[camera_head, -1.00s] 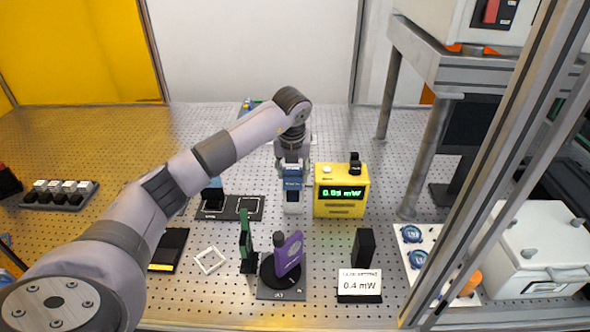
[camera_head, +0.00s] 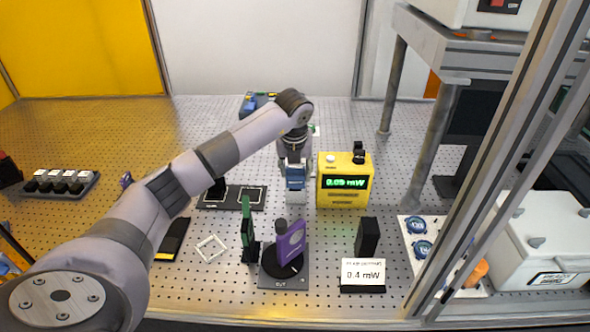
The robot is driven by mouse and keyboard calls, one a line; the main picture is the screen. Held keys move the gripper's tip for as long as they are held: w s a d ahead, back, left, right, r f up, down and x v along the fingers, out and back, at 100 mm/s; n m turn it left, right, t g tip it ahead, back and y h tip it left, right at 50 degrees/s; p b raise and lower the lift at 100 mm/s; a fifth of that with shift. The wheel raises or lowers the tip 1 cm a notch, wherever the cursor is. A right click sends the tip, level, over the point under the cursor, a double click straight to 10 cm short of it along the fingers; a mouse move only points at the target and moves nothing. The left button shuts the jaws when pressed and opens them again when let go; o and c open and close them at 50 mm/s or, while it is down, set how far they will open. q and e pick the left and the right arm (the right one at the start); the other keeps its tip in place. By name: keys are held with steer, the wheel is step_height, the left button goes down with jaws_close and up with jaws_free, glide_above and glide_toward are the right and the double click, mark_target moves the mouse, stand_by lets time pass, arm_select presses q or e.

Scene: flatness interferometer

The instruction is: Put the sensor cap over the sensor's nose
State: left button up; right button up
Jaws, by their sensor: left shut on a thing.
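My left arm comes in from the left and bends down at the back middle of the perforated table. My left gripper (camera_head: 295,168) points down beside the yellow power meter (camera_head: 344,194), whose display reads about 0.05 mW. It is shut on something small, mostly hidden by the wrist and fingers. A blue and pale block (camera_head: 295,184) shows right at the fingertips; I cannot tell whether it is the sensor, the cap or part of the gripper. I cannot make out the sensor's nose. My right gripper is not in view.
In front stand a purple plate on a round mount (camera_head: 291,242), a green upright piece (camera_head: 247,230), a black block (camera_head: 367,237) and a 0.4 mW sign (camera_head: 363,273). A black tray (camera_head: 232,204) lies left of the gripper. A metal post (camera_head: 432,145) rises at right.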

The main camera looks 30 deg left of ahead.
arm_select(q)
steer(key=shift+s+d+f, duration=0.1)
steer(key=shift+s+f, duration=0.15)
steer(key=shift+f, duration=0.25)
steer(key=shift+s+d+f, duration=0.1)
steer(key=shift+s+f, duration=0.1)
steer(key=shift+f, duration=0.3)
steer(key=shift+c, duration=0.2)
steer(key=shift+f+b, duration=0.35)
steer(key=shift+c, duration=0.4)
steer(key=o, duration=0.9)
steer(key=shift+w, duration=0.1)
steer(key=shift+o, duration=0.9)
steer(key=shift+w+f, duration=0.1)
steer(key=shift+w, duration=0.1)
steer(key=shift+o, duration=0.6)
steer(key=shift+w+a, duration=0.1)
steer(key=shift+a, duration=0.1)
steer(key=shift+o, duration=1.2)
steer(key=shift+a+r, duration=0.1)
steer(key=shift+r, duration=0.35)
steer(key=shift+r, duration=0.15)
